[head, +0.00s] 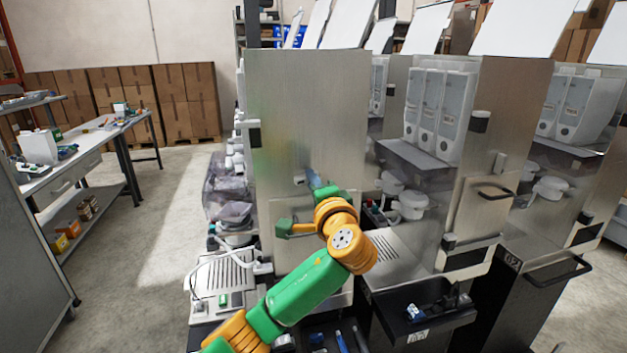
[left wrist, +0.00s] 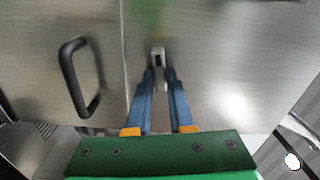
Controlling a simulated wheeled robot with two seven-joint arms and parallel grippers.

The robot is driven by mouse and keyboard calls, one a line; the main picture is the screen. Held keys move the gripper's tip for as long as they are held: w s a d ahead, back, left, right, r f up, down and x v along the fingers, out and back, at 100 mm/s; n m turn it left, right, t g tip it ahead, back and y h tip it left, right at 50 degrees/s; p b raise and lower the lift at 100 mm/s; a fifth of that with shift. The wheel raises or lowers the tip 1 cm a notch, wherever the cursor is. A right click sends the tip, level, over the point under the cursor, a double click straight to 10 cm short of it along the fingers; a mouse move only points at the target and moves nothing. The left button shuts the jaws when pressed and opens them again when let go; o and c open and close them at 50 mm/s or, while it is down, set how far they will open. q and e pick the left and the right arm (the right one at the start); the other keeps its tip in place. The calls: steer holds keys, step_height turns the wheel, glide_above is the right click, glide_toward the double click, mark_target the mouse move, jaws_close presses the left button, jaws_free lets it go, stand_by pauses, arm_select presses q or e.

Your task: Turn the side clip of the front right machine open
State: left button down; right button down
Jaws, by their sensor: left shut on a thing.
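The side clip (left wrist: 157,55) is a small pale grey piece with a dark slot on the machine's steel side panel (head: 305,110). In the left wrist view it sits at the fingertips, just right of a panel seam. My left gripper (head: 314,179) reaches the panel from the front. Its blue fingers show in the left wrist view (left wrist: 160,82), close together and shut on the clip. In the head view my gripper and arm hide much of the clip, so its exact turn is hard to tell.
A black handle (left wrist: 78,77) stands out from the panel beside the clip. Another machine (head: 490,150) with a similar clip (head: 499,162) and handle (head: 495,192) stands to the right. A workbench (head: 80,150) is at the left, with open floor (head: 165,240) between.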

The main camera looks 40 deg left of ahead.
arm_select(q)
steer(key=shift+r+m, duration=0.15)
steer(key=shift+m, duration=0.65)
steer(key=c, duration=0.8)
jaws_free()
steer(key=shift+s+d+f+b, duration=0.15)
steer(key=shift+d+f+b, duration=0.05)
steer(key=shift+b, duration=0.1)
steer(key=b+v, duration=0.3)
steer(key=v, duration=0.3)
steer(key=shift+s+d+r, duration=0.15)
steer(key=shift+d, duration=0.05)
